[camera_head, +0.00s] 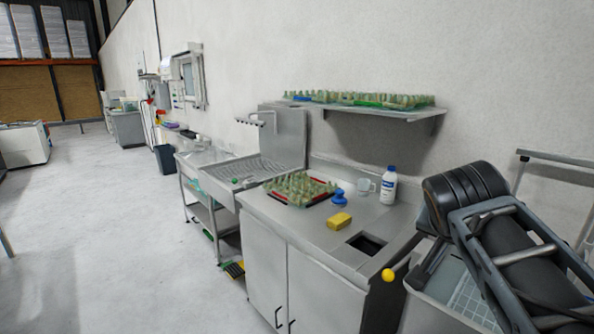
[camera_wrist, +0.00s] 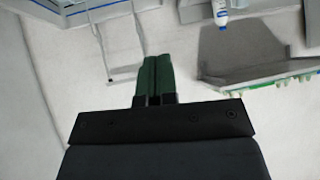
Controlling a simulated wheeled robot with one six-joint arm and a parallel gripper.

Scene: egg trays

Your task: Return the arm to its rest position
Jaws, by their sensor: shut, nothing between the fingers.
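My gripper (camera_wrist: 157,62) shows in the wrist view. Its two dark green fingers lie side by side against each other, with nothing between them and nothing touching them. Its dark mount fills the lower middle of that view. I cannot make out the gripper in the head view.
A steel counter (camera_head: 305,238) holds a red-edged tray (camera_head: 327,203), a yellow sponge (camera_head: 339,221) and a white bottle (camera_head: 388,186). A square opening (camera_head: 368,244) is near its front. A wall shelf (camera_head: 366,111) carries more trays. Open floor (camera_head: 110,230) lies left.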

